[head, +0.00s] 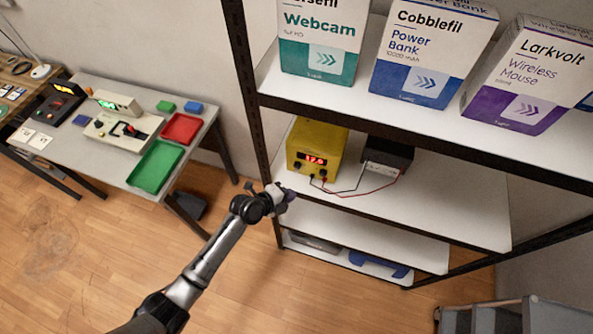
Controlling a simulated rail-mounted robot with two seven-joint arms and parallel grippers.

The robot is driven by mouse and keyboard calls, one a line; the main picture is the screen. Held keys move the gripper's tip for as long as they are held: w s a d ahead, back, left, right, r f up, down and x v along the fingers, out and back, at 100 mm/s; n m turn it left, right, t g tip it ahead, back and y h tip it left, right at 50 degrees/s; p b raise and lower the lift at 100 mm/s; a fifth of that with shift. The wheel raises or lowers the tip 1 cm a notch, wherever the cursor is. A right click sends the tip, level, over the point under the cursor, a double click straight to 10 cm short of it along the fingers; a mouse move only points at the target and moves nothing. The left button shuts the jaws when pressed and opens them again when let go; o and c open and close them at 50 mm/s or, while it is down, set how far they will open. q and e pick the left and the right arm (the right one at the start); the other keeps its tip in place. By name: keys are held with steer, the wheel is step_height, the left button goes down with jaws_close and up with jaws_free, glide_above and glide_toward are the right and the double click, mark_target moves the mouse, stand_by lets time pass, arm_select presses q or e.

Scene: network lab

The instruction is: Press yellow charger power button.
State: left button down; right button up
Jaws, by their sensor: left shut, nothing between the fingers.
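The yellow charger (315,147) stands on the middle shelf of the rack, at its left end. Its front panel has a lit red display (312,159) with small dark knobs or sockets below it; which of these is the power button is too small to tell. A red and a black lead run from it to a dark box (388,157) on its right. My left gripper (284,196) is in front of the shelf edge, below and left of the charger. It is shut and empty, and looks apart from the charger. My right gripper is not in view.
The shelf above holds large boxes for a webcam (318,40), power bank (425,50) and wireless mouse (530,75). A black rack post (243,75) rises left of the charger. A table (90,150) with trays stands at the left. The shelf's right part (455,205) is clear.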

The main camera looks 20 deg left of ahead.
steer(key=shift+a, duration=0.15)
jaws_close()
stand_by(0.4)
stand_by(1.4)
